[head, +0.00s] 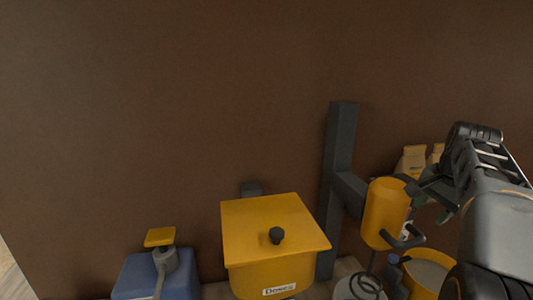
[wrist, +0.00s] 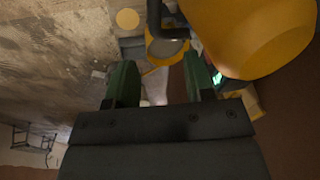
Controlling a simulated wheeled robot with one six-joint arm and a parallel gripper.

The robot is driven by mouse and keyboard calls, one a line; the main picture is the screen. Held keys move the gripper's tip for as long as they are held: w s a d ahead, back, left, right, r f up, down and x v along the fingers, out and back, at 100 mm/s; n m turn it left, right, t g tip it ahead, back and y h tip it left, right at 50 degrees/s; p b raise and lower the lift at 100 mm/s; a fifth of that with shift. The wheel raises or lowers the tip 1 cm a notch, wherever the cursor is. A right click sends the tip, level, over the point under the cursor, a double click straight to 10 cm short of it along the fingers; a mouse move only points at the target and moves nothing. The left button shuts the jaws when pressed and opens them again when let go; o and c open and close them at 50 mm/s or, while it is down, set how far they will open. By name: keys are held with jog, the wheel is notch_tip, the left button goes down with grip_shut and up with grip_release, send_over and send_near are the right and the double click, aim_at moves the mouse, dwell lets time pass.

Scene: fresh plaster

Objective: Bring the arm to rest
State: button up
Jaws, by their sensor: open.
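My gripper (head: 438,197) is at the right of the head view, beside the yellow mixer (head: 384,213) with its dark handle. In the wrist view my gripper (wrist: 158,82) shows two green fingers, wide apart with nothing held between them. The yellow mixer body (wrist: 255,35) looms large at the upper right of the wrist view, close to the right finger. I cannot tell whether they touch.
A yellow lidded box (head: 272,240) with a black knob stands at lower middle. A blue container (head: 158,275) is at lower left. A dark post (head: 340,150) rises behind the mixer. A yellow bucket (head: 428,272) and pale bags (head: 413,158) are at right. The brown wall (head: 150,110) is bare.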

jog(key=s+a+f+n, duration=0.3)
jog(key=a+f+n, duration=0.1)
jog(key=a, duration=0.4)
jog(key=s+a+f+n+t, duration=0.1)
jog(key=s+a+f+n, duration=0.3)
jog(key=a, duration=0.4)
jog(key=s+a+f+n+t, duration=0.1)
jog(key=s+a+f+n, duration=0.3)
jog(key=a+f, duration=0.3)
jog(key=shift+s+a+f+n, duration=0.25)
jog(key=shift+a+n, duration=0.25)
jog(key=shift+n, duration=0.3)
